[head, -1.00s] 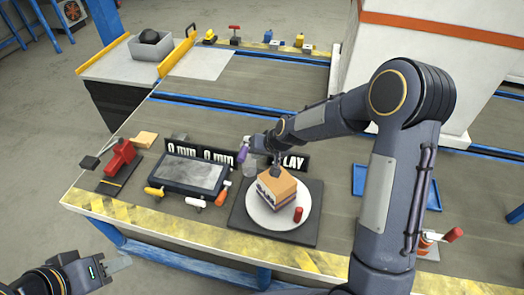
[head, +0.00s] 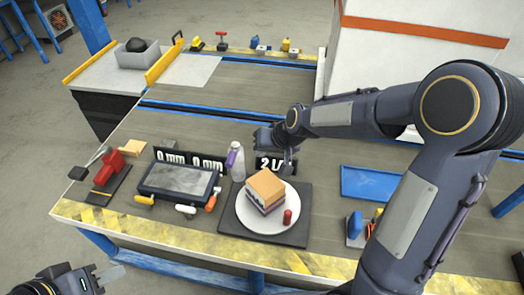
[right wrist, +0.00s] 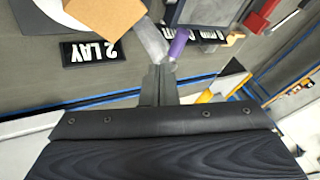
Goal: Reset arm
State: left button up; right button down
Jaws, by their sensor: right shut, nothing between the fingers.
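My right arm reaches in from the right in the head view. Its gripper (head: 289,166) is shut and empty, above the table behind the layered block (head: 265,188). In the right wrist view its fingertips (right wrist: 158,72) are together, with nothing between them. The block has a tan top and stands on a white plate (head: 246,216) beside a small red cylinder (head: 288,217). My left gripper (head: 108,277) is at the lower left, off the table's front edge; whether its fingers are apart is unclear.
A clear bottle with a purple part (head: 237,162) stands close left of my right gripper. A "2 LAY" sign (right wrist: 92,51) is near it. A grey-screened device (head: 178,180), red tool (head: 108,168) and blue tray (head: 372,182) are on the table. The table's rear middle is clear.

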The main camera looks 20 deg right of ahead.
jog(key=s+d+r+p, duration=0.3)
jog(key=s+r+p, duration=0.2)
jog(key=s+r, duration=0.7)
jog(key=s+r+p, duration=0.3)
jog(key=s, duration=1.1)
jog(key=shift+s+d+r+n, duration=0.3)
jog(key=shift+s+r, duration=0.05)
jog(key=shift+s, duration=0.05)
